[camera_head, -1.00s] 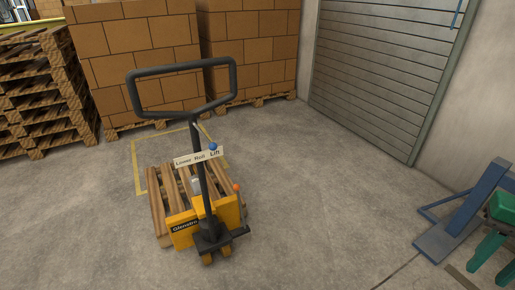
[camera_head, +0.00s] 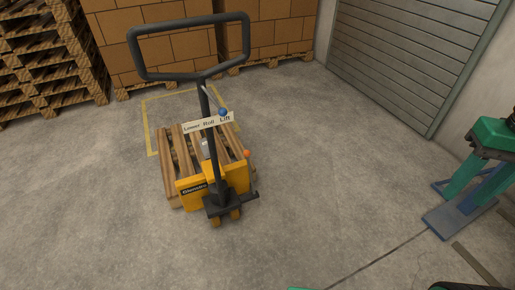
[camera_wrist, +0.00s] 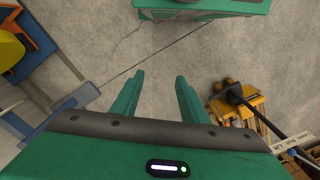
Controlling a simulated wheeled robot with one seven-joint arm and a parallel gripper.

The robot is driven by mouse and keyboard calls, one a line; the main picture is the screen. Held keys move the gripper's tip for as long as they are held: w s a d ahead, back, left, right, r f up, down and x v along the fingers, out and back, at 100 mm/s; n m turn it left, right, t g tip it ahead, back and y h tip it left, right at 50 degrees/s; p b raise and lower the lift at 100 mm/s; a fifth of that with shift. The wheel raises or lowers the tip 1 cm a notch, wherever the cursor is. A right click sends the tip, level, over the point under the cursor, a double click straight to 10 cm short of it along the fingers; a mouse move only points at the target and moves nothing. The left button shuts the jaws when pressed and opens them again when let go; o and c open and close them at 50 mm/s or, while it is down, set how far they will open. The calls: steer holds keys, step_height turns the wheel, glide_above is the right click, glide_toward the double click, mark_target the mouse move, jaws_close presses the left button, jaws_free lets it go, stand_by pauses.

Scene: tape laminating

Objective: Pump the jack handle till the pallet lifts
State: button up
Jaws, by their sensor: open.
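A yellow pallet jack (camera_head: 212,186) stands on the floor left of the middle in the head view, and shows at the right of the wrist view (camera_wrist: 252,100). Its dark handle (camera_head: 190,75) stands nearly upright with a loop on top. A label (camera_head: 208,124) on the shaft reads Lower, Roll, Lift; a blue knob (camera_head: 222,112) sits at the Lift end. A wooden pallet (camera_head: 171,160) lies low behind the yellow body; any floor gap is hidden. My gripper (camera_wrist: 160,75) is open and empty, well right of the jack in the head view (camera_head: 463,200).
A yellow floor outline (camera_head: 150,128) lies behind the pallet. Stacked boxes (camera_head: 165,60) and stacked pallets (camera_head: 50,75) stand at the back. A grey shutter (camera_head: 410,60) is at the back right. A blue frame (camera_head: 445,222) stands near my gripper. Floor between is clear.

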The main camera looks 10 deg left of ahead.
steer(key=w+a+r+n, duration=0.2)
steer(key=a+r+n, duration=0.3)
steer(key=a, duration=0.4)
steer(key=w+a+r+n, duration=0.3)
steer(key=a+n, duration=0.4)
steer(key=a, duration=0.3)
steer(key=w+a+r+n, duration=0.25)
steer(key=a+n, duration=0.25)
steer(key=a, duration=0.4)
steer(key=s+a+r+n, duration=0.2)
steer(key=s+a+n, duration=0.2)
steer(key=a, duration=0.3)
steer(key=s+a+r+n, duration=0.2)
steer(key=s+a+n, duration=0.1)
steer(key=a+n, duration=0.3)
step_height(320, 180, down, 10)
steer(key=m, duration=0.1)
steer(key=shift+s+g+h, duration=0.3)
steer(key=shift+a+r, duration=0.1)
steer(key=shift+c, duration=0.2)
jaws_close()
